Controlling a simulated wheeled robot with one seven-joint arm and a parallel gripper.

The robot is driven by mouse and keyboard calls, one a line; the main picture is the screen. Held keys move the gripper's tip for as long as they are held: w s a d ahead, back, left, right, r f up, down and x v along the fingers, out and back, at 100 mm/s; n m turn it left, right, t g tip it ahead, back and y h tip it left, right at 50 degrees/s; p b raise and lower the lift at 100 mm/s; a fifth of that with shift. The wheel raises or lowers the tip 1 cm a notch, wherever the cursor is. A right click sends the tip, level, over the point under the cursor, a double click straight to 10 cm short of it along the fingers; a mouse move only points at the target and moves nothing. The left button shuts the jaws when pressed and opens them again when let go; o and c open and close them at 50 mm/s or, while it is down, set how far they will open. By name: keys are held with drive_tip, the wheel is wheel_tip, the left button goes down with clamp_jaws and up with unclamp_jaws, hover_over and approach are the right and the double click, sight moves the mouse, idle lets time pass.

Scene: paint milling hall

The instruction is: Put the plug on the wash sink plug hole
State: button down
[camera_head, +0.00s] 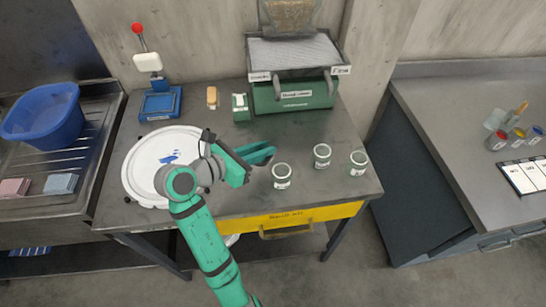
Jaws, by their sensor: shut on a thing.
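My gripper (268,153) is over the middle of the workbench, to the right of a round white dish and behind the green-and-white pots. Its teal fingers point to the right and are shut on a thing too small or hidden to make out. I cannot pick out the plug anywhere. The steel wash sink unit (83,170) is at the left edge, with a blue tub (45,117) on its ribbed top. Its plug hole does not show; the tub and the frame edge hide part of the unit.
The white dish (137,165) with a blue smear lies under my arm. Several small pots, one of them this pot (322,156), stand at the bench's right. A green machine (295,95) and a red-knobbed stand (160,102) are behind. Sponges (61,183) lie on the sink unit.

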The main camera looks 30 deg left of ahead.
sight(272, 157)
drive_tip(key=w+f, duration=0.1)
drive_tip(key=f, duration=0.1)
drive_tip(key=w+d+f, duration=0.1)
drive_tip(key=w+f, duration=0.1)
drive_tip(key=shift+w, duration=0.1)
drive_tip(key=shift+w+f, duration=0.15)
drive_tip(key=shift+f, duration=0.8)
drive_tip(key=shift+w+f, duration=0.15)
drive_tip(key=shift+f, duration=0.75)
drive_tip(key=shift+f, duration=0.1)
drive_tip(key=c, duration=1.7)
unclamp_jaws()
